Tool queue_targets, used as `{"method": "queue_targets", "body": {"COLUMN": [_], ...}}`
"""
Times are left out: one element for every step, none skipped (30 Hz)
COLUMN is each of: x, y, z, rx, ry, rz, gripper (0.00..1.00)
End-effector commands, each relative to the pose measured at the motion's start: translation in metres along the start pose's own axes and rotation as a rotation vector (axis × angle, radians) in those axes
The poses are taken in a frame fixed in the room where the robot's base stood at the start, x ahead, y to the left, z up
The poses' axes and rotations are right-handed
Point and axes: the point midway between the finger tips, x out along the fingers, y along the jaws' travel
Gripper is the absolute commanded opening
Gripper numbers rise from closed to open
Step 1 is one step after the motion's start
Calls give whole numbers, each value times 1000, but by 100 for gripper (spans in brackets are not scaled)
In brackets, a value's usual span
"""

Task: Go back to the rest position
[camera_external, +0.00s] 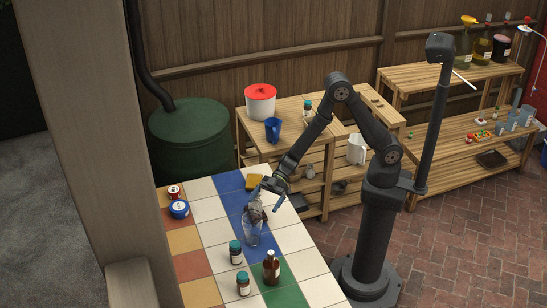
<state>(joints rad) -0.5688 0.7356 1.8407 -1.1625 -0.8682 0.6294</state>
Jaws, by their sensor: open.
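My gripper (266,194) is at the end of my arm, low over the far part of the tiled table (207,209). Its jaws are open, and a clear glass vessel (252,230) stands on the blue tiles just below and in front of them. Something dark shows at the vessel's top near the fingers. I cannot tell whether the fingers touch the vessel.
Two teal-capped jars (236,253) and a brown bottle (271,268) stand at the table's near end. A blue-lidded tin (179,209) and a small red-lidded jar (174,192) sit at the left. A yellow sponge-like block (254,181) lies behind. Wooden shelves (290,110) stand beyond.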

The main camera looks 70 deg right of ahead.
Motion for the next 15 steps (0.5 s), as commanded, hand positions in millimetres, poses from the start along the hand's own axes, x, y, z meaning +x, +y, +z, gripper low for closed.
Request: {"method": "queue_targets", "body": {"x": [12,18,26,32,38,46,52,58,66,72,78,85,89,83,79], "y": [-1,-1,-1,-1,-1,0,-1,-1,-1,-1,-1,-1,0,0,0], "z": [0,0,0,0,0,0,0,0,0,0,0,1,5,-6,-14], "rx": [-1,-1,-2,-2,-1,-2,-2,-2,-1,-1,-1,-1,1,-3,-4], "ry": [0,0,1,0,0,0,0,0,1,0,0,0,-1,4,6], "rz": [-3,-2,-3,-3,-2,-2,-3,-2,-1,-1,-2,-1,-1,2,2], "gripper": [98,98,98,98,98,98,98,98,98,98,98,98,98,98,98]}}
